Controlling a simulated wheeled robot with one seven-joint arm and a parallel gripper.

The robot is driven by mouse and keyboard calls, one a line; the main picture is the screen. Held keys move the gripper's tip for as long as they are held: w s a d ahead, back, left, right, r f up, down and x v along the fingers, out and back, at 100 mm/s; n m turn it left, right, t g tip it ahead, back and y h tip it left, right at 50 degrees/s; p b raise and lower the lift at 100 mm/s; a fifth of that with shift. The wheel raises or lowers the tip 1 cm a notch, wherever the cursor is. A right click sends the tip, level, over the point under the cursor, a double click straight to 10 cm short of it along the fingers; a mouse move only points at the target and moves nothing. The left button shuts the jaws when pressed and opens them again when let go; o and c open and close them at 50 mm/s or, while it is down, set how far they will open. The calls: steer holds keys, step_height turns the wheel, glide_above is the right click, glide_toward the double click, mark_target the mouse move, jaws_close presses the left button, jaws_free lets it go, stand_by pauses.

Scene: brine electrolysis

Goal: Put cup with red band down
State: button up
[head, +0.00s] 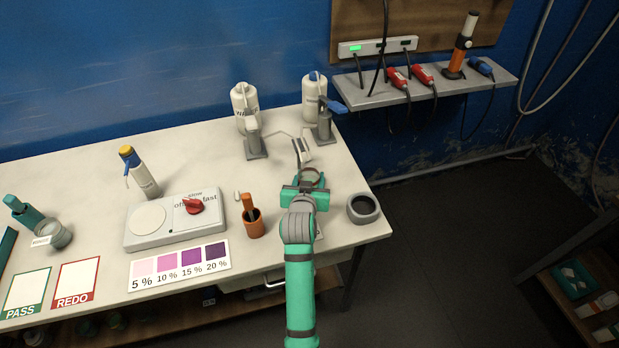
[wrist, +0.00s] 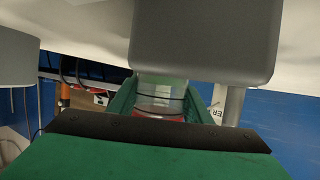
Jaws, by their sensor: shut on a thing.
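The cup with the red band (head: 312,177) shows in the head view mostly as a round rim at my gripper. In the wrist view the clear cup (wrist: 160,97) has a dark line around it and red low between the green fingers. My gripper (head: 304,188) is shut on the cup, over the right part of the white table (head: 350,168). The arm and gripper hide much of the cup in the head view. I cannot tell whether its base touches the table.
A grey round holder (head: 363,209) stands right of my gripper, near the table's right edge. An orange pot (head: 253,224) stands left. Grey stands (head: 256,147) and white bottles (head: 245,105) are behind. A stirrer plate (head: 177,218) and colour card (head: 180,266) lie further left.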

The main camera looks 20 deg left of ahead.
steer(key=shift+a, duration=0.1)
steer(key=o, duration=0.8)
steer(key=shift+a+f, duration=0.1)
steer(key=shift+f, duration=0.05)
steer(key=shift+c, duration=0.2)
steer(key=o, duration=0.4)
steer(key=shift+s+a, duration=0.1)
steer(key=shift+s+r, duration=0.25)
steer(key=v, duration=1.1)
steer(key=shift+s+d+r, duration=0.2)
steer(key=shift+d, duration=0.1)
